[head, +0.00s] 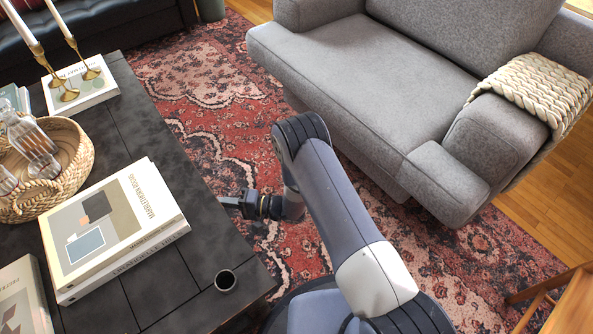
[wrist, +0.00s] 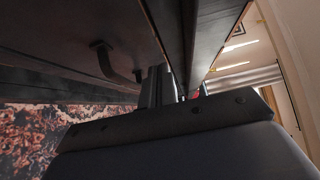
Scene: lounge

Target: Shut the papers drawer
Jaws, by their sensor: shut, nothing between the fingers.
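In the head view the black coffee table (head: 205,268) fills the left side. My gripper (head: 230,201) is at its right edge, pointing left toward the table. In the wrist view a dark panel with a dark curved handle (wrist: 112,62) is above and left of my fingers. It looks like a drawer front (wrist: 70,40), but I cannot tell whether it is the papers drawer or how far it stands open. My gripper (wrist: 158,80) is shut and empty, its tips close to the panel; I cannot tell whether they touch. No papers show.
On the table are books (head: 115,225), a woven basket (head: 80,165), candlesticks (head: 60,80) and a small dark cup (head: 225,280). A grey sofa (head: 370,90) stands right. Patterned rug (head: 215,125) lies between. A wooden piece of furniture (head: 575,300) is at lower right.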

